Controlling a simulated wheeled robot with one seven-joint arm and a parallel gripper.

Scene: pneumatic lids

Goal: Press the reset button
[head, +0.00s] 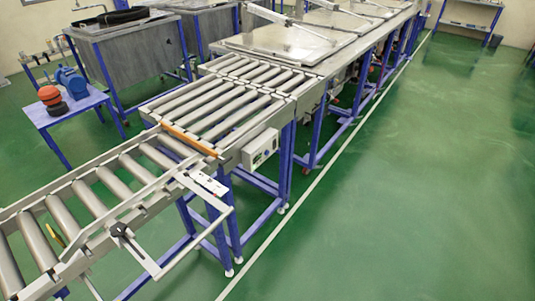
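A small light-grey control box (260,149) is mounted on the right side of the roller conveyor, below its frame. Small dark and coloured spots show on its front face. They are too small for me to tell which is the reset button. My gripper is not in view, and nothing of it shows near the box.
The roller conveyor (215,105) runs from the front left to flat metal lids (285,44) at the back. A blue table (70,106) with a red-and-black object (49,95) stands left. Green floor (430,170) right of the white line is clear.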

